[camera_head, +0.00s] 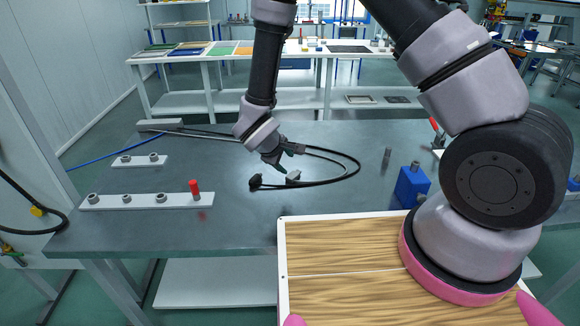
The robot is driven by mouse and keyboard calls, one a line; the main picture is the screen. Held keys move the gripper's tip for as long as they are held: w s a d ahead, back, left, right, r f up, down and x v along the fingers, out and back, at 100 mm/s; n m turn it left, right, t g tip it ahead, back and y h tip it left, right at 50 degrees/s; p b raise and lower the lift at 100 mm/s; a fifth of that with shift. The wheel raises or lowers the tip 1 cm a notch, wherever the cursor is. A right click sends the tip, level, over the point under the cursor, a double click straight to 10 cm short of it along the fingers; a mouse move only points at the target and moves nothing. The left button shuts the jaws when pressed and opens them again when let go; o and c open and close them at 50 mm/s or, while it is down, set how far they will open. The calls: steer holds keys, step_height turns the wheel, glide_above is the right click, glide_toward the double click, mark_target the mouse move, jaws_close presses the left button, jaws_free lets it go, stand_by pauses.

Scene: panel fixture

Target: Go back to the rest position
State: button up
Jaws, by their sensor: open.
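My gripper (287,165) is at the end of my arm, low over the middle of the dark grey table (240,230). Its fingers look dark and spread apart. A black cable (350,170) with a black plug (262,182) lies looped on the table beside and under the fingers. The gripper is close to the plug, and I cannot tell whether it touches the cable. Nothing is clearly held between the fingers.
A white strip (160,201) with several round sockets and a red peg (195,188) lies at left, a shorter strip (138,161) behind it. A blue block (411,186) stands at right. A wood-patterned panel (340,245) is in front. Shelves (245,100) stand behind.

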steer(key=s+d+r+m+g, duration=0.2)
steer(key=d+r+m, duration=0.3)
steer(key=d+r, duration=0.6)
steer(key=s+d+r+m+g, duration=0.1)
steer(key=d+r+m, duration=0.4)
steer(key=r, duration=0.9)
steer(key=s+d+r+m+t+y, duration=0.1)
steer(key=s+d+r+m+y, duration=0.2)
steer(key=s+r, duration=0.3)
steer(key=s+d+r+m+t+y, duration=0.2)
steer(key=s+d+r+m, duration=0.1)
steer(key=s+r, duration=0.4)
step_height(320, 180, up, 4)
steer(key=shift+f+t+y, duration=0.25)
steer(key=shift+t+y, duration=0.05)
steer(key=shift+y, duration=0.1)
steer(key=shift+s, duration=0.1)
